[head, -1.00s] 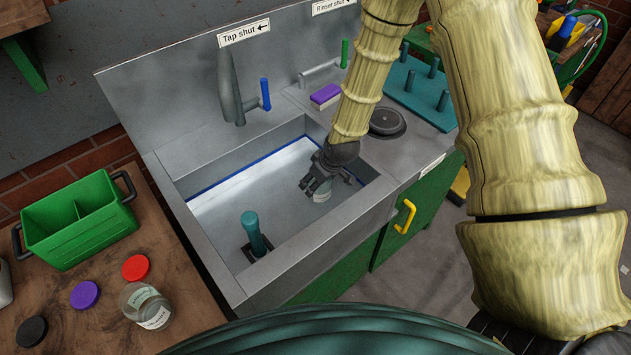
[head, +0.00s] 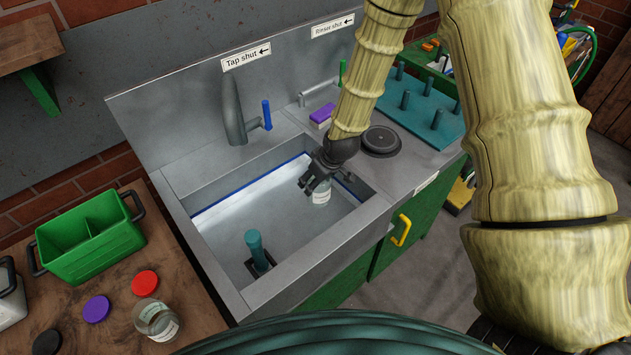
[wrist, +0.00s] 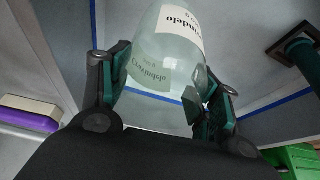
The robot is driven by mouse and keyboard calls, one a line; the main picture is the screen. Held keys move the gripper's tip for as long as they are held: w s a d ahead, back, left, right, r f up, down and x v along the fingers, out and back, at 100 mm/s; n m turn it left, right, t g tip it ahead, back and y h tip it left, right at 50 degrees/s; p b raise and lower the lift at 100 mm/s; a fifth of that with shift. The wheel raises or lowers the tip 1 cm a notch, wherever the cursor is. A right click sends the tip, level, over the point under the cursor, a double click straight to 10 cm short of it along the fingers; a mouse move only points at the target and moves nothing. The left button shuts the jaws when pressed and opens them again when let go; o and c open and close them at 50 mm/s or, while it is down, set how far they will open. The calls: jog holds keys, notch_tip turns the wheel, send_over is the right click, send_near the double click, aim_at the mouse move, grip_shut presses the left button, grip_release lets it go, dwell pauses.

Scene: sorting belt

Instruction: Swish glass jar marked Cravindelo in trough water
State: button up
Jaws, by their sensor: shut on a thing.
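My gripper (head: 318,183) is shut on a clear glass jar (head: 321,197) inside the trough (head: 218,249), toward its right end. In the wrist view the jar (wrist: 168,45) sits between both fingers, and its white label shows part of the name, "...vindelo". The water (head: 280,200) in the trough looks pale, with a blue line around the walls. I cannot tell whether the jar's bottom touches the water.
A tap (head: 233,110) marked "Tap shut" stands behind the trough. A purple-topped sponge (head: 322,113) and a teal peg board (head: 415,100) lie right of it. On the left bench are a green crate (head: 95,232), another glass jar (head: 157,322) and red, purple and black lids.

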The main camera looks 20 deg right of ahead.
notch_tip(320, 180, up, 13)
jog(key=p, duration=0.8)
dwell(0.6)
